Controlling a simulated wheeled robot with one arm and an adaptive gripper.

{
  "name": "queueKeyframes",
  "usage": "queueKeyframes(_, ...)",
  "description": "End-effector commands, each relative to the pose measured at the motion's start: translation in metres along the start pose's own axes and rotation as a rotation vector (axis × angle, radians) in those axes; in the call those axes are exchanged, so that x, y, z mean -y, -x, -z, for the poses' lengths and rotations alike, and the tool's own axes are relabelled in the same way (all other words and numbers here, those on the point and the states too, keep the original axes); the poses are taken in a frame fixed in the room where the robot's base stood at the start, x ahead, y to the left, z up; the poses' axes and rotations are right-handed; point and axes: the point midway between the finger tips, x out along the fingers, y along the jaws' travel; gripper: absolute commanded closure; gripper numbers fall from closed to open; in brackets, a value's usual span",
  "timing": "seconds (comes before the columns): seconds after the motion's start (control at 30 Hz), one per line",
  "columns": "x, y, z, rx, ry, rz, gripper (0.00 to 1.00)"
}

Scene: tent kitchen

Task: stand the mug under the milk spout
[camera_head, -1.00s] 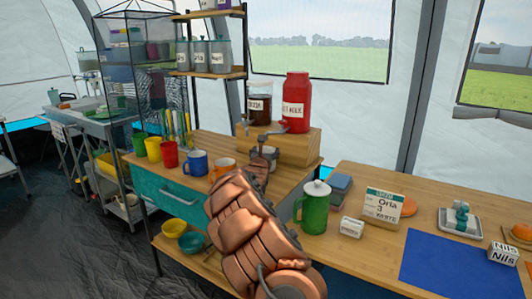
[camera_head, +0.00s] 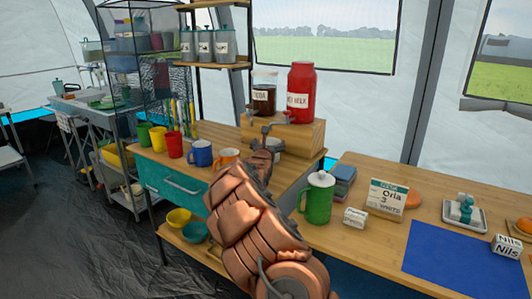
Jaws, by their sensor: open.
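Several mugs stand in a row on the wooden counter: green (camera_head: 144,134), yellow (camera_head: 158,139), red (camera_head: 174,145), blue (camera_head: 200,153) and orange (camera_head: 228,157). The orange mug is nearest my arm, partly hidden by it. The red milk jar (camera_head: 301,92) stands on a wooden block (camera_head: 297,134) at the back, beside a dark jar (camera_head: 264,92). My gripper (camera_head: 269,113) is open in front of the block, its fingers overlapping the block in the picture. I cannot clearly make out the milk spout. A pale rounded thing shows beside my wrist, mostly hidden.
Yellow (camera_head: 178,219) and teal (camera_head: 194,231) bowls sit on the lower shelf. A teal drawer (camera_head: 172,184) is under the counter.

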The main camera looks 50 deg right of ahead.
Motion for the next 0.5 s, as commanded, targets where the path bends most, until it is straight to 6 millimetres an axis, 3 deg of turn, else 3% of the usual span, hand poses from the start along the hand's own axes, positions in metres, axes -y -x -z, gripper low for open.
queueKeyframes(0.5,0.001,0.048,-0.002,0.004,0.006,0.002,0.0)
